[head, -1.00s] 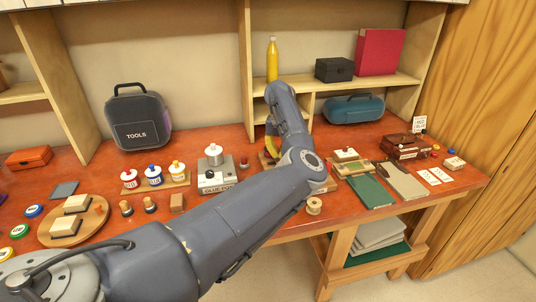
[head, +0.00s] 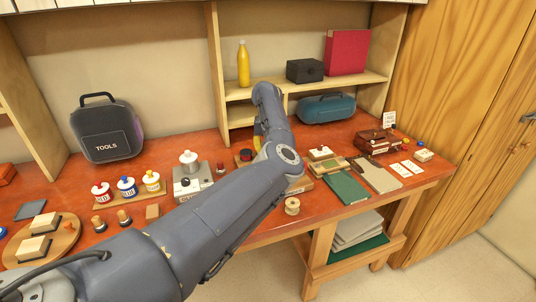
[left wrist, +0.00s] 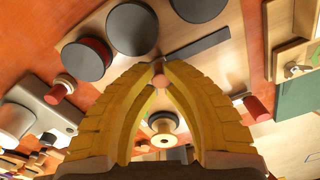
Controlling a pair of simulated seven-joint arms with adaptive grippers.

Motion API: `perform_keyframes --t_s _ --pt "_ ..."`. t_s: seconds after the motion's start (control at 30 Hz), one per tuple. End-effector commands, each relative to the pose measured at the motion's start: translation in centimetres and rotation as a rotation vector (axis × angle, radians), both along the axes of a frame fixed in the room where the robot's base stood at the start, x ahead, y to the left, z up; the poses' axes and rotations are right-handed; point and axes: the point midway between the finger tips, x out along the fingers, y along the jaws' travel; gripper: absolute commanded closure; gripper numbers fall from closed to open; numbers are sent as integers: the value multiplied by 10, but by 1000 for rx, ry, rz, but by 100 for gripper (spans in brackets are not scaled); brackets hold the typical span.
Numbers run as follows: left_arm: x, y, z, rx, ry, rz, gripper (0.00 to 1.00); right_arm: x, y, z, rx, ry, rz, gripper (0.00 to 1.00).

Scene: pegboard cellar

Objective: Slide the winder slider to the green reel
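The winder, a wooden board (left wrist: 225,25) with dark round reels, is mostly hidden behind my left arm in the head view. In the left wrist view one reel (left wrist: 86,60) shows a red side. Two other dark discs (left wrist: 132,28) (left wrist: 198,8) show no clear colour, so I cannot tell which is green. A dark slot or bar (left wrist: 196,48) lies beside them. My left gripper (left wrist: 161,72) has its yellow fingertips closed around a small pinkish knob (left wrist: 159,81), apparently the slider's. My right gripper is out of view.
A thread spool (head: 292,205) stands near the table's front edge. A green mat (head: 347,187) and a brown box (head: 372,142) lie to the right. The shelf upright (head: 217,70) stands behind.

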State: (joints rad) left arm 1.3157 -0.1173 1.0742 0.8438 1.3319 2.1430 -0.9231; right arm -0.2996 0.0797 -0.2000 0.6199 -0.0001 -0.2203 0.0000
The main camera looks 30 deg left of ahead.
Motion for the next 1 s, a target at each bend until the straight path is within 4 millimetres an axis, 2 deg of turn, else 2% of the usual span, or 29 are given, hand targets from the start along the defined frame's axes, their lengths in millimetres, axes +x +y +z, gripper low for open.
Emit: perform_keyframes --t_s 0.03,0.3,0.67,0.77,1.0 --pt "0 0 0 0 0 0 89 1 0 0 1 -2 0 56" --pt "0 0 -1 -1 2 0 59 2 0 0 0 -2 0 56" --pt "0 -1 5 -1 0 1 59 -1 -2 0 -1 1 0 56" --pt "0 -1 16 -1 -2 -1 59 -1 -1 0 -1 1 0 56" --pt "0 -1 58 -2 -2 0 59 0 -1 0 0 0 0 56"
